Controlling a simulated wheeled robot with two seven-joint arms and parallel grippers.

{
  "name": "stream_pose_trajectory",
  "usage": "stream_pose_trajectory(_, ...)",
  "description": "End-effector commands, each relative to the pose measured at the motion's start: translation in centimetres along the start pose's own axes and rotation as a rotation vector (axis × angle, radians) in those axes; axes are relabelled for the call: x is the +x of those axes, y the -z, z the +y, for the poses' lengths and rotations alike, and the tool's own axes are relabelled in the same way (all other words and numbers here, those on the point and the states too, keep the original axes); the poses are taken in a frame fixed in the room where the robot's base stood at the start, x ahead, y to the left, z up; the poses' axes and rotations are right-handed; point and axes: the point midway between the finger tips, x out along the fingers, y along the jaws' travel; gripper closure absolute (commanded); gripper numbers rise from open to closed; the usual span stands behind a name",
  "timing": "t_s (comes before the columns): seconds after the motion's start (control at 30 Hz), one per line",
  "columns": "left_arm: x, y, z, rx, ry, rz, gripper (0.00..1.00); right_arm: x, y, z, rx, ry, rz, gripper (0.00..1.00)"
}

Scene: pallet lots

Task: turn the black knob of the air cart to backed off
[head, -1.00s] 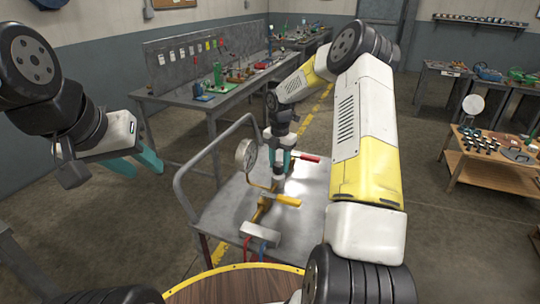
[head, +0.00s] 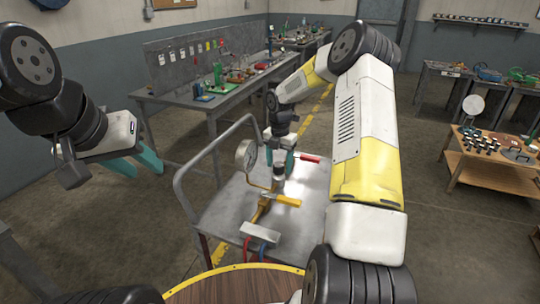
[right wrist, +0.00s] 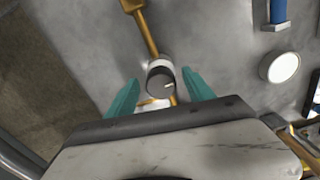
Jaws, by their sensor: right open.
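The black knob (right wrist: 160,84) shows in the right wrist view as a dark round cap with a light pointer mark beside its lower edge and a pale collar around it. My right gripper (right wrist: 159,77) is open, with one teal finger on each side of the knob and gaps to both. In the head view my right gripper (head: 280,163) is over the air cart (head: 225,208), pointing down at the brass pipework, and hides most of the knob. A round gauge (head: 246,154) stands just left of it. My left gripper (head: 137,163) is open and empty, away from the cart.
A yellow lever (head: 287,200) and a red handle (head: 308,158) are close to my right gripper. The cart's rail (head: 186,165) rises on its left. Red and blue hoses (head: 263,250) hang at the front. A workbench (head: 180,97) stands behind.

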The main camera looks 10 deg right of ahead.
Motion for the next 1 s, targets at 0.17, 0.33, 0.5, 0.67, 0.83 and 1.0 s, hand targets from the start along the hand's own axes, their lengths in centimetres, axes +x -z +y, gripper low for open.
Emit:
stream_pose_trajectory(0.17, 0.0, 0.0, 0.0, 0.0, 0.0, 0.0, 0.63, -1.2, -0.1, 0.0, 0.001, -0.001, -0.001, 0.39)
stream_pose_trajectory(0.33, 0.0, 0.0, 0.0, 0.0, 0.0, 0.0, 0.63, -4.2, -0.1, 0.0, 0.002, -0.001, -0.003, 0.39)
stream_pose_trajectory(0.5, 0.0, 0.0, 0.0, 0.0, 0.0, 0.0, 0.63, -6.7, -0.1, 0.0, 0.0, -0.001, -0.002, 0.39)
stream_pose_trajectory(0.67, 0.0, 0.0, 0.0, 0.0, 0.0, 0.0, 0.63, -7.7, 0.0, 0.0, 0.0, 0.0, 0.0, 0.39)
stream_pose_trajectory(0.83, 0.0, 0.0, 0.0, 0.0, 0.0, 0.0, 0.63, -7.8, 0.0, 0.0, 0.0, 0.0, 0.001, 0.39)
stream_pose_trajectory(1.0, 0.0, 0.0, 0.0, 0.0, 0.0, 0.0, 0.63, -8.1, 0.1, 0.0, 0.007, -0.001, -0.003, 0.39)
